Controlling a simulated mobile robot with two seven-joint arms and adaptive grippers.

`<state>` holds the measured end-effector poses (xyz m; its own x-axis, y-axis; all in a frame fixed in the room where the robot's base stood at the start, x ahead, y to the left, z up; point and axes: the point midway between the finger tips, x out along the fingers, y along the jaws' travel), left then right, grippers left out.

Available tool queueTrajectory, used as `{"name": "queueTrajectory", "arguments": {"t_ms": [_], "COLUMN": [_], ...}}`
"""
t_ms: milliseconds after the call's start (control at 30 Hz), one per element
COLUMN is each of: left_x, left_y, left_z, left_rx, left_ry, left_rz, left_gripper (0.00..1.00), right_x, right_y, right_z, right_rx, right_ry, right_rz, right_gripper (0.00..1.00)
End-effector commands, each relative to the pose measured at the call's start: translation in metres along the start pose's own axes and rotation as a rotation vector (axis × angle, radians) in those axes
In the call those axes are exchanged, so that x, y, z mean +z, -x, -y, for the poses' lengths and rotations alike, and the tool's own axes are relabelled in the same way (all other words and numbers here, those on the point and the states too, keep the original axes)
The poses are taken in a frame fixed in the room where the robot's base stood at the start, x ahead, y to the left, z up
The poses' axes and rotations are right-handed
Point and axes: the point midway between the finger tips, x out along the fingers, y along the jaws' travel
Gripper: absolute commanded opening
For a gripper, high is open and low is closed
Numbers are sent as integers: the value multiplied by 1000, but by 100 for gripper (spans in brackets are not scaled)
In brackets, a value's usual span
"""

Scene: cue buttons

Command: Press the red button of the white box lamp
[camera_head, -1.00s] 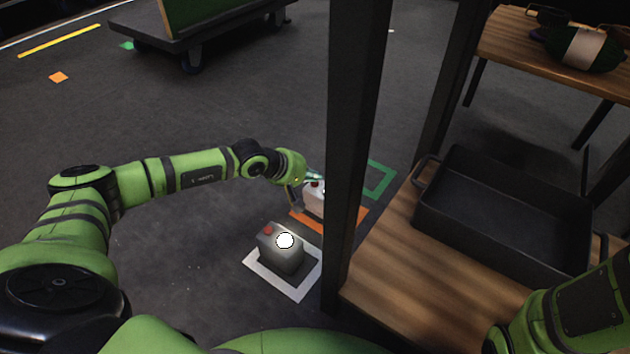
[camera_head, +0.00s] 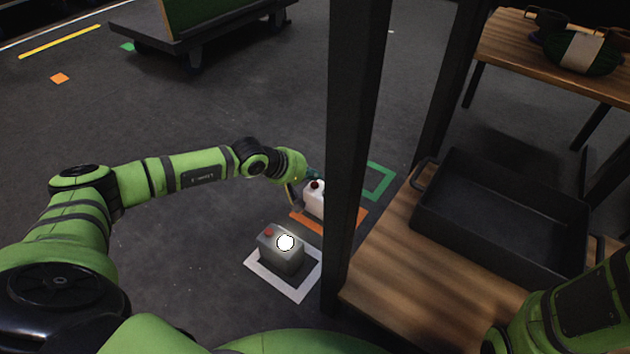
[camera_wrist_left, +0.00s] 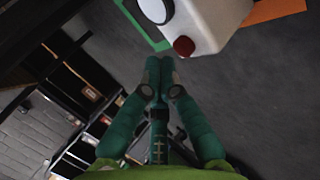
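The white box lamp (camera_head: 313,200) stands on the orange-framed floor patch, partly hidden behind the dark post. Its red button (camera_head: 315,184) shows on top. In the left wrist view the white box (camera_wrist_left: 215,22) is at the top, with the red button (camera_wrist_left: 184,46) at its near corner and a pale round lamp (camera_wrist_left: 156,9) with a dark rim; I cannot tell if it is lit. My left gripper (camera_head: 313,173) is just behind and above the button. In the wrist view its teal fingertips (camera_wrist_left: 160,68) are together and empty, apart from the button. My right gripper is out of view.
A grey box lamp (camera_head: 278,255) with a bright white light and its own red button stands nearer, on a white-framed patch. The dark post (camera_head: 350,150) rises beside both boxes. A wooden table (camera_head: 395,290) with a black tray (camera_head: 425,232) is at right.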

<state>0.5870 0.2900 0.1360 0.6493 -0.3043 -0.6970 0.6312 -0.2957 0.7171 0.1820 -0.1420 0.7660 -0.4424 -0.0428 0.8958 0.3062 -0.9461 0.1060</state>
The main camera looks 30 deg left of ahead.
Motion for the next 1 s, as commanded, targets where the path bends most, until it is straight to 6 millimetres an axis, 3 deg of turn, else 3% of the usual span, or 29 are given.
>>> {"name": "queueTrajectory", "arguments": {"t_ms": [233, 733, 1000], "left_x": [0, 0, 0], "left_y": [4, 39, 42], "left_z": [-4, -40, -43], "left_rx": [1, 0, -1], "left_ry": [0, 1, 1], "left_rz": [0, -1, 0], "left_gripper": [0, 0, 0], "right_x": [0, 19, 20], "right_y": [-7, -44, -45], "right_z": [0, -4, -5], "right_rx": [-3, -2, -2], "right_ry": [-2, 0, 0], "right_rz": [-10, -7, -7], "right_gripper": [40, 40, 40]}}
